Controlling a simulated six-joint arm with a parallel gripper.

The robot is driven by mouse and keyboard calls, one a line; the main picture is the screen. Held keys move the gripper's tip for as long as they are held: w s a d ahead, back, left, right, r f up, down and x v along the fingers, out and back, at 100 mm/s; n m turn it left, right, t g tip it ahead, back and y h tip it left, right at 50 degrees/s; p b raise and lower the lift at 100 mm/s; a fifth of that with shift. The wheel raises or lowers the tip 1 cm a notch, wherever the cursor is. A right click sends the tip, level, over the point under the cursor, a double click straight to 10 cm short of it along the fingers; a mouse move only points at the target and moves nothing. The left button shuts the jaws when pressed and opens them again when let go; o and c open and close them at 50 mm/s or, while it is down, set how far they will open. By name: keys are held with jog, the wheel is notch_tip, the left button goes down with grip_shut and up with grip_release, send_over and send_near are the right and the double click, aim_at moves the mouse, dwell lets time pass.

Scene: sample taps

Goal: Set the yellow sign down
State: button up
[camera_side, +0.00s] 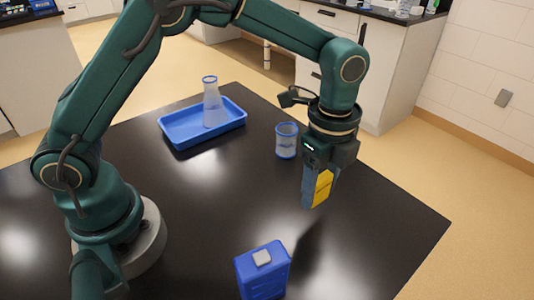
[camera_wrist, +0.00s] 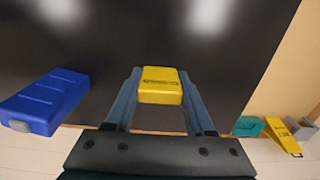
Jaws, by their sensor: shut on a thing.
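The yellow sign (camera_side: 322,188) is a small yellow block between the fingers of my gripper (camera_side: 318,190). In the wrist view the sign (camera_wrist: 160,88) shows a dark marking on its face, with a finger of my gripper (camera_wrist: 160,95) on either side. My gripper is shut on it. In the side view the sign is partly hidden by a finger. It appears to be held above the black table (camera_side: 385,215); the exact gap cannot be told.
A blue box with a grey cap (camera_side: 262,270) stands at the table's front; it also shows in the wrist view (camera_wrist: 45,100). A blue-rimmed beaker (camera_side: 286,142) stands behind my gripper. A blue tray (camera_side: 178,138) holds a flask (camera_side: 213,105). The table's right part is clear.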

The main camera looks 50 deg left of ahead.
aim_at(318, 221)
jog(key=shift+d+f, duration=0.45)
jog(key=shift+d, duration=0.1)
jog(key=shift+f, duration=1.9)
jog(key=shift+f, duration=0.1)
jog(key=o, duration=1.3)
